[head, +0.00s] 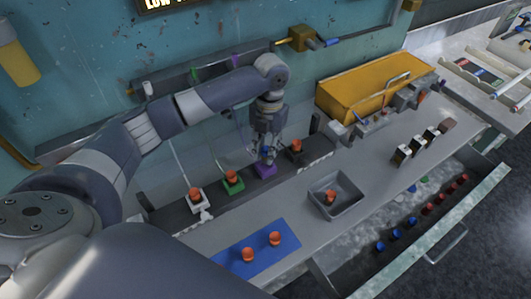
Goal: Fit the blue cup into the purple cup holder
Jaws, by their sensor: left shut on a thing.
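The purple cup holder (265,170) stands in the row of holders along the back of the bench. My left gripper (267,147) points down right above it. It is shut on the blue cup (268,154), of which only a small blue part shows between the fingers. The cup is at or just above the purple holder's top; I cannot tell whether it is seated. My right gripper is not in view.
White (196,208), green (233,187) and dark (296,158) holders with orange-red cups flank the purple one. A grey tray (350,208) holds an orange-red cup. A blue mat (232,262) bears two more. An open drawer (480,185) holds several blue and red pieces. A yellow box (350,92) stands behind.

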